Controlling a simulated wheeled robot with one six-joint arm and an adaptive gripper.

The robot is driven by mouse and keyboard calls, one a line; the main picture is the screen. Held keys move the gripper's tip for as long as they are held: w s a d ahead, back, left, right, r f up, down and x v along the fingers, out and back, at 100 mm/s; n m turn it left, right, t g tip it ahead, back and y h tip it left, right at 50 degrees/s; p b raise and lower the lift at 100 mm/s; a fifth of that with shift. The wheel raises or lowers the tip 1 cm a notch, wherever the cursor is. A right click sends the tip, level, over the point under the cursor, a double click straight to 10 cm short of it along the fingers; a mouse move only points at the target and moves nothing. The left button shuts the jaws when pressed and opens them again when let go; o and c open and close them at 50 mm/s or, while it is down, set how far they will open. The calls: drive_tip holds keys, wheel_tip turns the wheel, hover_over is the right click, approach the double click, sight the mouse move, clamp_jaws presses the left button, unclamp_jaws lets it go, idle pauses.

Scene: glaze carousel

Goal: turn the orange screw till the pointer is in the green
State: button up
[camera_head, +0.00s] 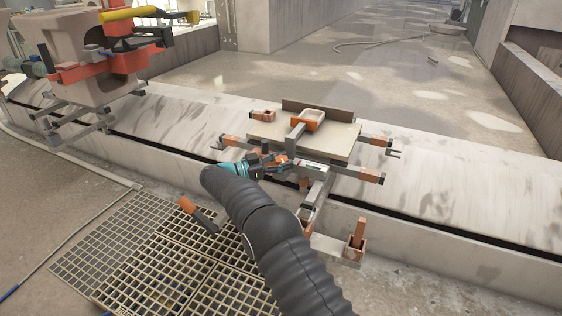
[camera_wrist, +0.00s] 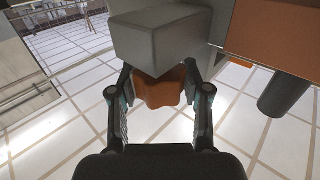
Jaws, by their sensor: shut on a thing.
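In the wrist view the orange screw (camera_wrist: 160,88), a lobed knob, sits under a grey block (camera_wrist: 160,38). My gripper (camera_wrist: 162,98) has one finger on each side of the knob and is shut on it. In the head view my gripper (camera_head: 287,166) is at the near side of the carriage with the pale board (camera_head: 335,140); a bit of orange shows at its fingers. A small light plate (camera_head: 313,167) lies just right of the fingers, too small to read. I cannot make out the pointer or a green zone.
Orange-ended bars (camera_head: 370,177) stick out from the carriage. A small post in an orange holder (camera_head: 355,240) stands at the near right. Floor gratings (camera_head: 120,245) lie at the left. A second carriage with a large beige piece (camera_head: 85,45) is at the upper left.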

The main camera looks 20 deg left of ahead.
idle(0.3)
drive_tip(key=o, duration=1.2)
drive_tip(key=v, duration=1.2)
drive_tip(key=shift+w+r, duration=0.1)
